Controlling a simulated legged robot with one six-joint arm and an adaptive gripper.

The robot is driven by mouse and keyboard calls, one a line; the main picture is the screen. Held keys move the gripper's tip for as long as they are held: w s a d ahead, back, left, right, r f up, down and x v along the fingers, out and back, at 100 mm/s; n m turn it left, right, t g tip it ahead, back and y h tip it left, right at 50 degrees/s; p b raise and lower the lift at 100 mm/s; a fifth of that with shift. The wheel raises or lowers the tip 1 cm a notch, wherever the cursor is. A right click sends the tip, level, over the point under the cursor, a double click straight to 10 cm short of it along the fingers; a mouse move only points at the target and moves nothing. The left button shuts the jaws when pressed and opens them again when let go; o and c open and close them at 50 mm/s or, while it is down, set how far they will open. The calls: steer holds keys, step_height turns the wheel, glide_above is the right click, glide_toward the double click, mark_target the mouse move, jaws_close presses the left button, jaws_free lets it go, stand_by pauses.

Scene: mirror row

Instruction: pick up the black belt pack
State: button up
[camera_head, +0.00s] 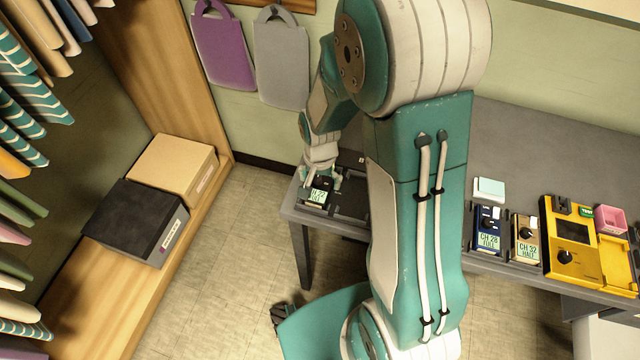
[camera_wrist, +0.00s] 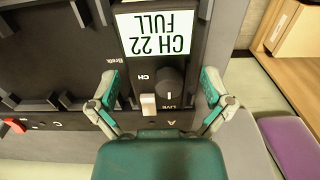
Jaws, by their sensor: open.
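The black belt pack (camera_head: 319,185) lies at the left end of the grey table, in a dark charging rack, with a pale screen reading CH 22 FULL. In the wrist view the black belt pack (camera_wrist: 183,67) fills the middle, its label upside down, with a round knob and a white switch. My gripper (camera_wrist: 162,90) is open, with one teal-padded finger on each side of the pack.
Empty rack bays (camera_wrist: 50,60) lie beside the pack. A blue pack (camera_head: 487,229), a tan pack (camera_head: 525,239) and a yellow device (camera_head: 577,240) are farther right on the table (camera_head: 545,150). Boxes (camera_head: 137,220) stand on a wooden bench at left. Bags hang on the wall.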

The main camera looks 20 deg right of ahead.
steer(key=shift+f, duration=0.5)
steer(key=c, duration=1.1)
steer(key=shift+r, duration=0.1)
